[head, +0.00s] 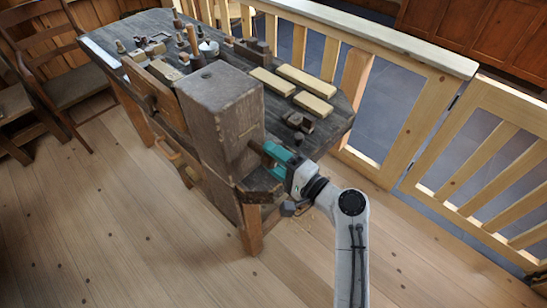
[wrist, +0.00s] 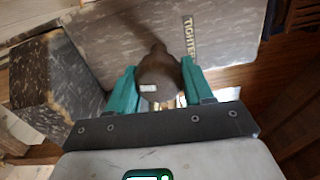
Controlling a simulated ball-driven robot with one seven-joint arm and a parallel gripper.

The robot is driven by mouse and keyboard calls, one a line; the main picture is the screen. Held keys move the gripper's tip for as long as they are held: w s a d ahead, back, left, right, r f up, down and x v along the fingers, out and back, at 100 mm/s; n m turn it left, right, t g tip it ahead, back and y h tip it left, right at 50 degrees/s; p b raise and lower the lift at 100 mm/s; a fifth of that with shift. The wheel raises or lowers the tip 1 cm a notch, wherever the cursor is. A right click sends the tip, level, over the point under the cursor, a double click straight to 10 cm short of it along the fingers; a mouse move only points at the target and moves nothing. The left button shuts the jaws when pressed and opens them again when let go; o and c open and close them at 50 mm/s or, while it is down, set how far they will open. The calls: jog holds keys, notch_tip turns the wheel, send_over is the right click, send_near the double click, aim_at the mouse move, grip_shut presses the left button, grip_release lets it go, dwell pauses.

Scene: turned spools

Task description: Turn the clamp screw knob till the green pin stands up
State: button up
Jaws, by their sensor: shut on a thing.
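The clamp screw knob (wrist: 160,78) is dark brown and rounded, with a small pale mark on its near face. It stands out from the side of a big grey-brown block (head: 222,110). My gripper (wrist: 158,70) has its two teal fingers on either side of the knob and is shut on it. In the head view, my gripper (head: 277,154) reaches the block's right side, and its fingers mostly hide the knob. A label (wrist: 189,38) reading "TIGHTER" is on the block face beside the knob. I cannot make out a green pin in either view.
The block is at the near end of a dark workbench (head: 338,122) holding pale wooden bars (head: 306,80) and several small tools. A wooden railing (head: 375,42) runs behind the bench, with a gate (head: 490,165) at right. The plank floor (head: 130,230) in front is clear.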

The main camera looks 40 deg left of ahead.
jog(key=shift+w+d+f+t, duration=0.15)
jog(key=shift+w+d+t, duration=0.15)
jog(key=shift+w+d, duration=0.1)
jog(key=o, duration=0.6)
jog(key=shift+o, duration=0.9)
jog(key=shift+w+d, duration=0.1)
jog(key=shift+o, duration=1.1)
jog(key=shift+s+a, duration=0.25)
jog(key=shift+d, duration=0.1)
jog(key=d+b, duration=0.1)
jog(key=d, duration=0.9)
jog(key=shift+s+d, duration=0.3)
jog(key=shift+s, duration=0.15)
